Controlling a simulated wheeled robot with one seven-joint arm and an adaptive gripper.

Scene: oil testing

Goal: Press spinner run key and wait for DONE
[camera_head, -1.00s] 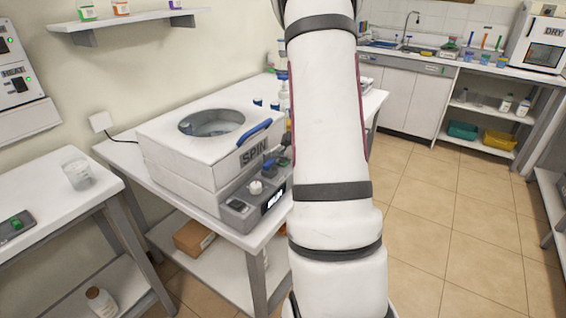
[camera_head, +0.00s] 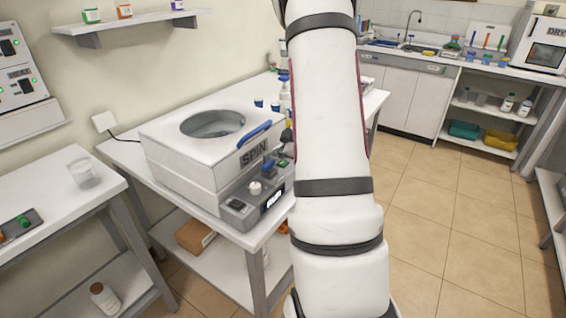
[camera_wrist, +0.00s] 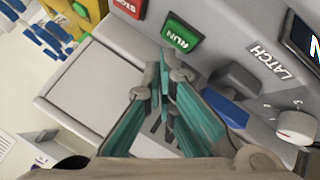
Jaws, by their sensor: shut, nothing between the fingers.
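The white spinner (camera_head: 180,160), marked SPIN, stands on a bench in the head view, with a grey control panel in front. Its green RUN key (camera_wrist: 181,32) shows at the top of the wrist view. My gripper (camera_wrist: 165,68) is shut and empty, its tips just below the RUN key in that picture; I cannot tell whether they touch it. The red STOP key (camera_wrist: 129,4) is up and left of RUN. The lit display (camera_head: 273,198) is too small to read in the head view, and only its edge shows in the wrist view. My arm hides the gripper there.
The dark and blue latch lever (camera_wrist: 235,85) and a white dial knob (camera_wrist: 296,127) sit right of my fingers on the panel. A side bench (camera_head: 45,225) with a beaker (camera_head: 82,173) stands at left. Open tiled floor (camera_head: 445,215) lies at right.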

